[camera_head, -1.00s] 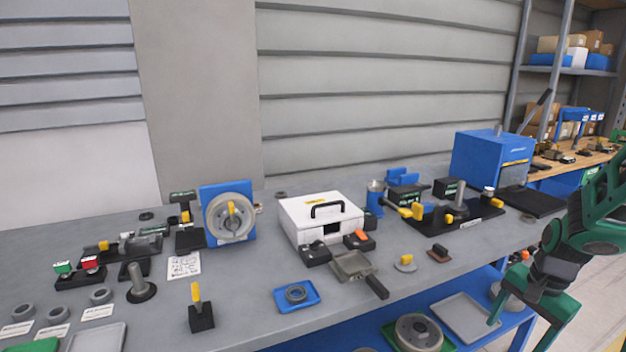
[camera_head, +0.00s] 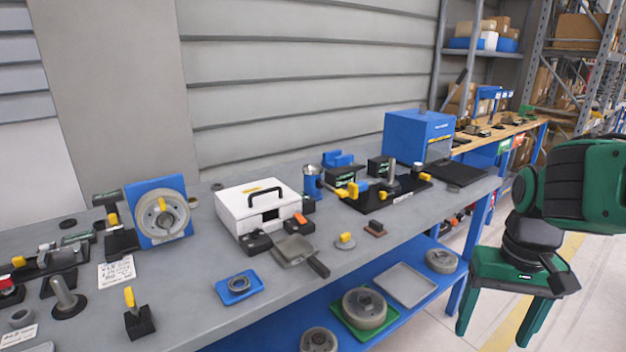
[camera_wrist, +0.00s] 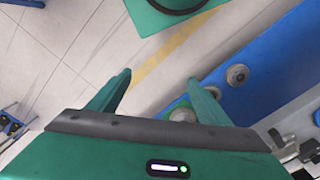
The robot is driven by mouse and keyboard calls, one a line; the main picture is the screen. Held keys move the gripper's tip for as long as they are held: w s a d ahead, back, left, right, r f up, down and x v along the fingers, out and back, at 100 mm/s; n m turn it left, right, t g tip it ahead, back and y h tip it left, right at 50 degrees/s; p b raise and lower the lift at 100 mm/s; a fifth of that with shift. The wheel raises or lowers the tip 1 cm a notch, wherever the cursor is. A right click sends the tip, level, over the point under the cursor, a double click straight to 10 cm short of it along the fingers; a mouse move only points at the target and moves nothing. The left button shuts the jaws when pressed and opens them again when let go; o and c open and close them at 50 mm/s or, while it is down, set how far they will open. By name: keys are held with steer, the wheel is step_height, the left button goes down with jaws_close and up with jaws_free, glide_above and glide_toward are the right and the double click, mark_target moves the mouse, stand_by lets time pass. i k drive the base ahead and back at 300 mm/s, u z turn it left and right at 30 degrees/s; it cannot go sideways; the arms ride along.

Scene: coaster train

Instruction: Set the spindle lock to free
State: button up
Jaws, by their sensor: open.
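A blue plate with a grey wheel (camera_head: 176,222) and a yellow lever (camera_head: 162,204) stands on the grey bench at left. A black fixture (camera_head: 397,198) with grey posts and yellow knobs lies farther right on the bench. A small black block with an upright yellow lever (camera_head: 130,297) stands near the front edge. I cannot tell which of these is the spindle lock. My gripper (camera_head: 497,316) is open and empty, pointing down, off to the right of the bench. In the wrist view my gripper (camera_wrist: 160,79) has floor between its fingers.
A white case (camera_head: 236,217), a scoop-like pan (camera_head: 293,250) and a blue tray (camera_head: 226,292) occupy the bench middle. A blue lower shelf (camera_head: 425,318) holds wheels and trays. Open floor (camera_head: 490,220) lies right of the bench.

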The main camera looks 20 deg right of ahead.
mark_target(382, 194)
steer(key=z, duration=0.5)
steer(key=i, duration=1.1)
steer(key=u, duration=0.5)
